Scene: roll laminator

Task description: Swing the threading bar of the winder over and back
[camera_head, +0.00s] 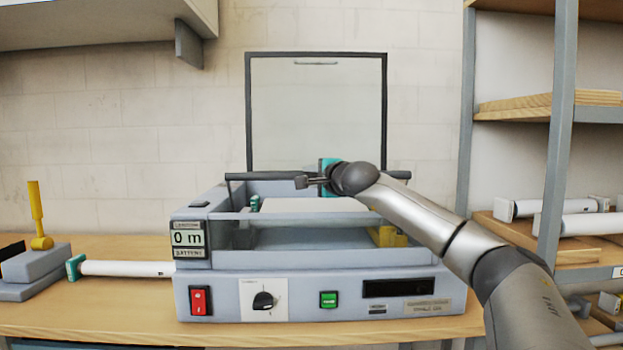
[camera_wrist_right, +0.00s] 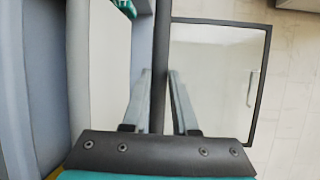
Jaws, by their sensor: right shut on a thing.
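The winder (camera_head: 305,285) is a grey machine on the wooden bench. Its threading bar (camera_head: 262,177) is a dark horizontal bar across the top, in front of the raised clear lid (camera_head: 318,110). My right gripper (camera_head: 306,182) reaches in from the right and is shut on the bar near its middle. In the right wrist view the bar (camera_wrist_right: 162,60) runs between the two fingers (camera_wrist_right: 160,88). Part of the bar is hidden behind my right gripper and arm in the head view. My left gripper is not in view.
A white roll (camera_head: 125,268) lies left of the machine, near a grey block with a yellow lever (camera_head: 37,210). A shelf rack (camera_head: 560,120) with more rolls stands at the right. The front panel has a red switch (camera_head: 200,301), a black knob (camera_head: 263,301) and a green button (camera_head: 328,299).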

